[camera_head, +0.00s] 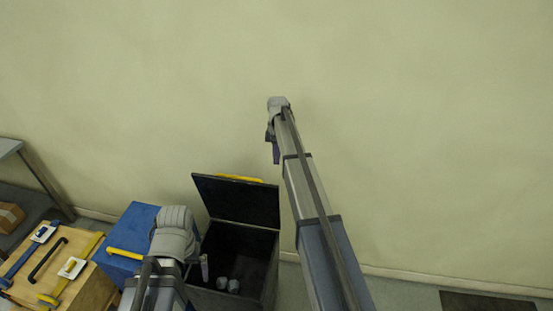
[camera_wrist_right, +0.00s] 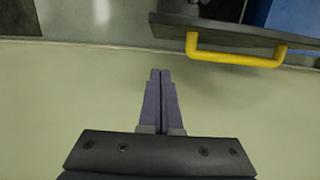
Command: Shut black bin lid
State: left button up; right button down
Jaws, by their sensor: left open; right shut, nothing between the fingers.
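The black bin (camera_head: 243,245) stands on the floor against the wall. Its lid (camera_head: 238,200) is raised, tilted back toward the wall, with a yellow handle (camera_head: 240,178) at its upper edge. In the right wrist view the lid (camera_wrist_right: 235,33) lies edge-on at the top, with its yellow handle (camera_wrist_right: 235,57) toward the gripper. My right gripper (camera_head: 275,158) is up in front of the wall, above and right of the lid. In the right wrist view it (camera_wrist_right: 160,73) is shut, empty and apart from the handle. My left gripper (camera_head: 204,268) is low over the bin's left side, partly hidden by its wrist.
A blue box (camera_head: 137,226) with a yellow handle stands left of the bin. A wooden box (camera_head: 92,287) with several tools on top is further left, near a grey shelf (camera_head: 40,195). The wall closes the back.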

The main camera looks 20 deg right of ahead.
jog(key=s+a+f+b, duration=0.2)
jog(key=s+f+b, duration=0.1)
jog(key=f, duration=0.3)
jog(key=shift+s+a+b, duration=0.25)
jog(key=shift+s+b, duration=0.1)
jog(key=shift+b, duration=0.55)
